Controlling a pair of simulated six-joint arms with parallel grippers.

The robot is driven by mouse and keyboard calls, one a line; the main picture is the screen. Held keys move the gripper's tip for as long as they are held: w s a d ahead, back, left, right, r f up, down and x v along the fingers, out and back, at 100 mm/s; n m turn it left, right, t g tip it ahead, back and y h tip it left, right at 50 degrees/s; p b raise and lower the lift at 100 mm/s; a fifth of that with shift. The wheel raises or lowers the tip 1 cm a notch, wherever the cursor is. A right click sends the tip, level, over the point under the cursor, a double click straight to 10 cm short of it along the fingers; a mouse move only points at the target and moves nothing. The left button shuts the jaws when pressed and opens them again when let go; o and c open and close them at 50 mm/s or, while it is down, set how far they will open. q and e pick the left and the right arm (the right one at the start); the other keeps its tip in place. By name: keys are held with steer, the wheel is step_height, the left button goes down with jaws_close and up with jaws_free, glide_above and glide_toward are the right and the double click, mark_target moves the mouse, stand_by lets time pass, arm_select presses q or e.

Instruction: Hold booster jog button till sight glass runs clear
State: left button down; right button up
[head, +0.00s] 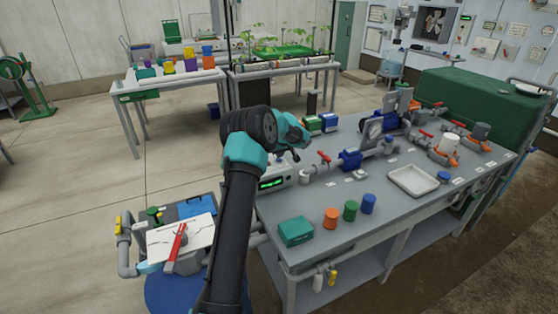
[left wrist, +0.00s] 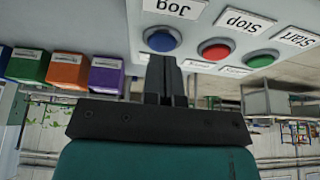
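The booster jog button (left wrist: 162,40) is blue, under a "Jog" label on a light grey control box, in the left wrist view. My left gripper (left wrist: 163,64) has its two dark fingers together, with nothing between them. The fingertips are right by the jog button; I cannot tell whether they touch it. In the head view my left wrist covers part of the control box (head: 270,183), which has a lit green display. A round framed face (head: 374,130) on the bench pipework may be the sight glass; its contents are too small to read. My right gripper is not in view.
A red Stop button (left wrist: 215,48) and a green Start button (left wrist: 261,58) sit beside Jog. A red-handled valve (head: 324,158) and blue pump (head: 350,160) stand right of the box. A white tray (head: 413,192) and several coloured containers occupy the bench.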

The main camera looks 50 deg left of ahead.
arm_select(q)
steer(key=shift+r, duration=2.9)
